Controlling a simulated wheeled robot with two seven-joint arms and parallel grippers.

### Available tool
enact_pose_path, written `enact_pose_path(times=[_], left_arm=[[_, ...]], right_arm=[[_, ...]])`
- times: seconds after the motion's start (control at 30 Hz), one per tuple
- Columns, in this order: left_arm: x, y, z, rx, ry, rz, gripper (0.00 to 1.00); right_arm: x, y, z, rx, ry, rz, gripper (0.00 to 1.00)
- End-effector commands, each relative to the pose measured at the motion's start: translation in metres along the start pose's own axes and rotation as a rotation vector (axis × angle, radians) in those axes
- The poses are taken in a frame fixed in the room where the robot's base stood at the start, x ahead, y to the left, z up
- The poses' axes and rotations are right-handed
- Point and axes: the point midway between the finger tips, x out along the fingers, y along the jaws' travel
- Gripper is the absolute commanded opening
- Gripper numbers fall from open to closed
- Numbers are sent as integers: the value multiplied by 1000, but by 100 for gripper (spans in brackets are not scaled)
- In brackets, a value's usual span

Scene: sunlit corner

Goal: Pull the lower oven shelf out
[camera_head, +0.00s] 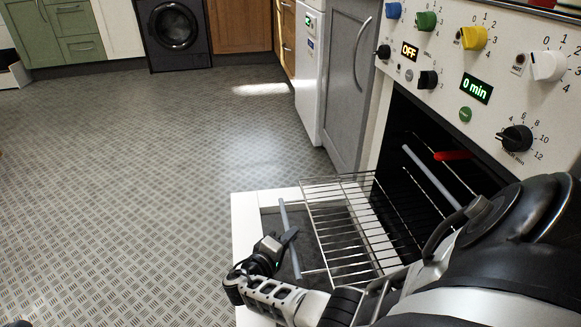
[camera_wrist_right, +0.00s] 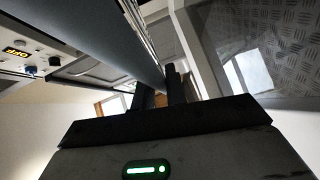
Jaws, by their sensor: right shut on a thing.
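The oven (camera_head: 540,95) stands at the right with its door (camera_head: 246,225) folded down. The lower wire shelf (camera_head: 350,225) sticks well out of the cavity, above the open door. A grey bar (camera_head: 283,215) runs along its front edge. My right gripper (camera_head: 287,245) is at this bar. In the right wrist view the grey bar (camera_wrist_right: 112,45) runs to the fingers of the right gripper (camera_wrist_right: 162,90), shut on it. My right arm hides part of the shelf and the cavity. My left gripper is not in view.
A second grey bar (camera_head: 432,175) and a red item (camera_head: 453,155) are inside the oven, higher up. A grey cabinet (camera_head: 348,80) and a white appliance (camera_head: 309,75) stand beyond the oven. The patterned floor (camera_head: 140,180) to the left is clear.

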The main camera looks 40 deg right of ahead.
Motion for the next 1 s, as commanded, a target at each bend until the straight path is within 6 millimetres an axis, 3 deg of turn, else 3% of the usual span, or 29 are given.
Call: enact_pose_path(times=[0.37, 0.4, 0.47, 0.5, 0.8, 1.0], left_arm=[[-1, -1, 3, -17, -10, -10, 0], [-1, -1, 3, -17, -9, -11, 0], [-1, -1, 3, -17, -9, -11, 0], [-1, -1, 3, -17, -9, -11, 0], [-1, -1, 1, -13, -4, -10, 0], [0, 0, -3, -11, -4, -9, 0]], right_arm=[[-1, 0, -1, 2, 0, 1, 0], [-1, 0, -1, 2, 0, 1, 16], [-1, 0, -1, 2, 1, 1, 33], [-1, 0, -1, 1, 1, 1, 35], [-3, 0, -1, 1, 0, 0, 35], [-24, 1, -1, 1, -3, -1, 35]])
